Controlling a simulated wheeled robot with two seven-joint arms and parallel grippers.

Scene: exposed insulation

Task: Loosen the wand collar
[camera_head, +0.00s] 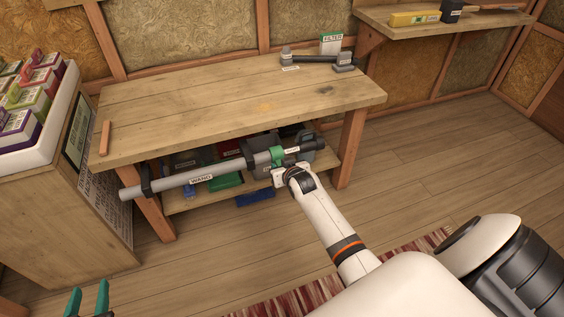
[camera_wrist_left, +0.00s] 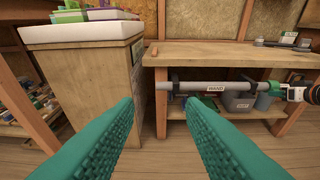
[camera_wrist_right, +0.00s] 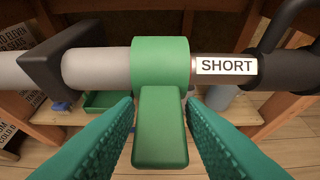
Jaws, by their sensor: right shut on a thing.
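The grey wand (camera_head: 175,187), labelled WAND, lies roughly level in dark holders along the table's front. Its green collar (camera_head: 277,156) is near the right end, with a green tab (camera_wrist_right: 160,130) hanging from it in the right wrist view. To the right of the collar is a darker tube (camera_wrist_right: 280,69) with a label reading SHORT. My right gripper (camera_head: 279,169) is shut on the tab, one finger on each side. My left gripper (camera_head: 88,298) is open and empty at the bottom left, well away from the wand, which also shows in the left wrist view (camera_wrist_left: 200,86).
The wooden table (camera_head: 190,115) carries a dark tool (camera_head: 318,59) and a FILTER box (camera_head: 331,43) at the back. Bins sit on its lower shelf (camera_head: 190,203). A cabinet (camera_head: 75,215) stands left; a striped rug (camera_head: 290,297) lies in front. The floor at right is clear.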

